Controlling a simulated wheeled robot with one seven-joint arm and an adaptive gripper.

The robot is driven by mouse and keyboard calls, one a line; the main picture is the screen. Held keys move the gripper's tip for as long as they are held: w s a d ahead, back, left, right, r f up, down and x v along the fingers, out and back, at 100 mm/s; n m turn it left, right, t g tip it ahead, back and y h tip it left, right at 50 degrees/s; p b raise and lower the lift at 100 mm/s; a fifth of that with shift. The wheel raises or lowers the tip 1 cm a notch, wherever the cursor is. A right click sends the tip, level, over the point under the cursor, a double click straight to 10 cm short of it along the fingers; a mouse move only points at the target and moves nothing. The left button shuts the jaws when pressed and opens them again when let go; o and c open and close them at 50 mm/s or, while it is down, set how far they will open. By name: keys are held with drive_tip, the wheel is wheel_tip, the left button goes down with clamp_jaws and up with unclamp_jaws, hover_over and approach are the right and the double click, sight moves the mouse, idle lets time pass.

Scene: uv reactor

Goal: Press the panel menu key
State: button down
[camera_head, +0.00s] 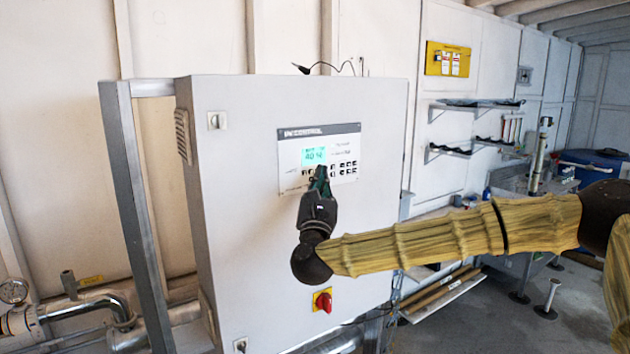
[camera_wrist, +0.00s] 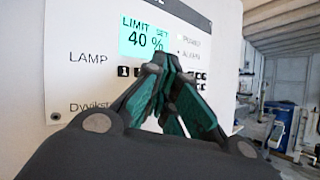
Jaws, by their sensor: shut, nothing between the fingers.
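The control panel (camera_head: 293,178) is a pale plate with a dark header on the front of a grey cabinet. Its lit cyan display (camera_head: 313,155) also shows in the wrist view (camera_wrist: 140,36), where it reads "LIMIT SET 40 %". Small black keys (camera_head: 347,168) sit below and right of the display; one key (camera_wrist: 123,71) is marked 1 beside the word LAMP. My gripper (camera_head: 320,172) is shut and empty, its tips at the key area just under the display. In the wrist view my gripper (camera_wrist: 168,60) hides several keys. I cannot tell whether the tips touch, or which key is the menu key.
The cabinet (camera_head: 250,240) carries a red rotary switch (camera_head: 323,300) low on its front and a small lock (camera_head: 216,120) at upper left. Pipes (camera_head: 85,305) run at lower left. Wall shelves (camera_head: 470,108) and a blue cooler (camera_head: 590,160) stand to the right.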

drive_tip(key=shift+s+d+f, duration=0.1)
drive_tip(key=shift+s, duration=0.05)
drive_tip(key=shift+s+d+b, duration=0.35)
drive_tip(key=shift+s+b, duration=0.05)
drive_tip(key=shift+b, duration=0.3)
drive_tip(key=shift+s+d+b, duration=0.75)
drive_tip(key=shift+s, duration=0.3)
drive_tip(key=shift+s+d+b, duration=0.7)
drive_tip(key=shift+s, duration=0.3)
